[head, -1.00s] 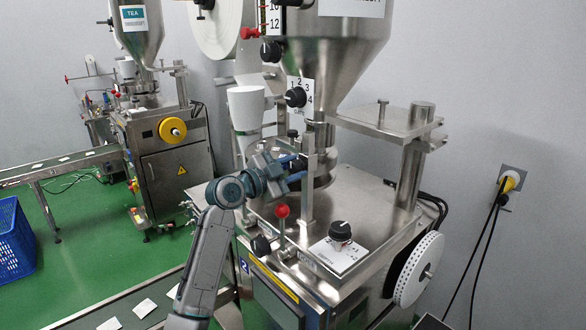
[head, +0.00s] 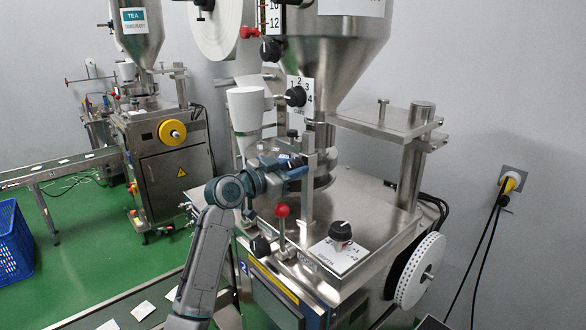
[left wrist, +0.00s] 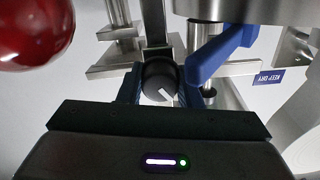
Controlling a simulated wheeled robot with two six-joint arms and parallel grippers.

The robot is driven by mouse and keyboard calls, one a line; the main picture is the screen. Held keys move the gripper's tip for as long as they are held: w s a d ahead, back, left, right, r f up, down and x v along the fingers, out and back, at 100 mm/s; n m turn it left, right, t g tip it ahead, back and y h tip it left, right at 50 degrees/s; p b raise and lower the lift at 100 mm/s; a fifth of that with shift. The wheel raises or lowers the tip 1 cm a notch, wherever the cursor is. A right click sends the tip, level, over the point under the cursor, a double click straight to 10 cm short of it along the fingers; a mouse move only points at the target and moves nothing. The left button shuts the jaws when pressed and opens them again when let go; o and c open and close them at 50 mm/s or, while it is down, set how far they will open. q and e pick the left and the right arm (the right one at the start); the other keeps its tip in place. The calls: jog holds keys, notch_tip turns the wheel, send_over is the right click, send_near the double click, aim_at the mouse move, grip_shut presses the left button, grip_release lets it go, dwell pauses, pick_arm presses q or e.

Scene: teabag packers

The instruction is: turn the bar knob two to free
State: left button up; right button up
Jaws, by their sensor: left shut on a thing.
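A black round knob (left wrist: 160,80) with a white pointer line sits between the fingers of my left gripper (left wrist: 161,90) in the left wrist view. The gripper is shut on it. In the head view my left gripper (head: 298,168) is at the front of the steel machine, under the hopper, and hides the knob. The pointer line slants down to the right in the left wrist view. I cannot read a scale or a free mark beside it. My right gripper is not in view.
A blue lever (left wrist: 215,55) stands close to the right finger. A red ball handle (head: 282,211) is just below the gripper. A black dial knob (head: 340,231) is lower right, another (head: 295,96) above. A white cup (head: 246,108) is upper left.

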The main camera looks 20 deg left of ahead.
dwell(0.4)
pick_arm(q)
jog(key=o, duration=1)
jog(key=shift+c, duration=0.2)
jog(key=shift+s+a, duration=0.1)
jog(key=shift+s+a+f+b, duration=0.15)
jog(key=shift+s+a+b, duration=0.05)
jog(key=shift+s+b, duration=0.1)
jog(key=b+v, duration=0.3)
jog(key=v, duration=0.7)
jog(key=shift+b, duration=0.4)
